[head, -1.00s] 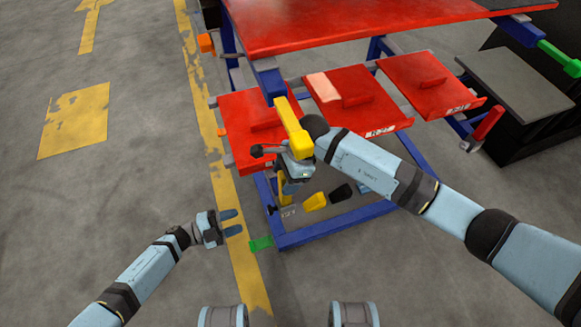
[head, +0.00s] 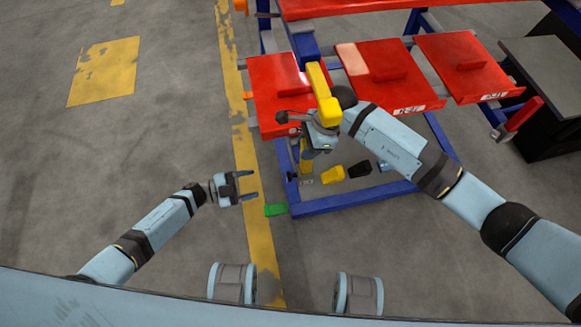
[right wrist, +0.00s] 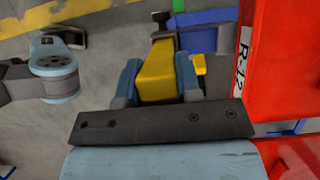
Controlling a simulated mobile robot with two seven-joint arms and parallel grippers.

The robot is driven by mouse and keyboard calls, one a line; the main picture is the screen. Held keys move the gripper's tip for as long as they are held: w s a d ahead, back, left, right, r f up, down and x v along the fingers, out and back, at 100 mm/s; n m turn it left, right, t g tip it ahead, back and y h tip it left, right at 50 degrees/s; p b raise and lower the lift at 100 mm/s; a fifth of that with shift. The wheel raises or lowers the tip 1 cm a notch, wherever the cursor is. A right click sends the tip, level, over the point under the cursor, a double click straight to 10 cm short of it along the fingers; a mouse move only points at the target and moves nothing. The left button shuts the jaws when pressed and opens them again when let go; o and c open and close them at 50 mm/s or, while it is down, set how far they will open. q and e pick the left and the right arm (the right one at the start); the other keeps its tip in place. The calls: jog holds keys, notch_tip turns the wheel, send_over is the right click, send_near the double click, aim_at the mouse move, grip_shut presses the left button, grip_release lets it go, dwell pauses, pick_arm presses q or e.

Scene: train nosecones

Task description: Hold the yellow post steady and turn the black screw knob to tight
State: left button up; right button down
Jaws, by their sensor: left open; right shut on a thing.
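The yellow post (head: 322,92) juts from the blue frame in front of the left red tray in the head view. My right gripper (head: 308,140) is at its near end, partly hidden by my own wrist. In the right wrist view the two blue fingers of my right gripper (right wrist: 158,82) close on both sides of the yellow post (right wrist: 157,68). The black screw knob (right wrist: 161,20) stands beyond the post's end there. My left gripper (head: 240,187) is open, empty and apart from the post, lower left.
Red trays (head: 385,75) stand on a blue frame (head: 365,198) under a red tabletop. A dark grey bench (head: 555,75) stands at right. The floor on the left is clear.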

aim_at(292, 176)
pick_arm(q)
jog(key=w+d+n, duration=0.3)
jog(key=d+n, duration=0.3)
jog(key=d, duration=0.4)
jog(key=shift+w+d+n, duration=0.2)
jog(key=shift+d+n, duration=0.05)
jog(key=shift+n, duration=0.15)
jog(key=shift+r, duration=0.1)
jog(key=shift+c, duration=0.4)
jog(key=c, duration=0.8)
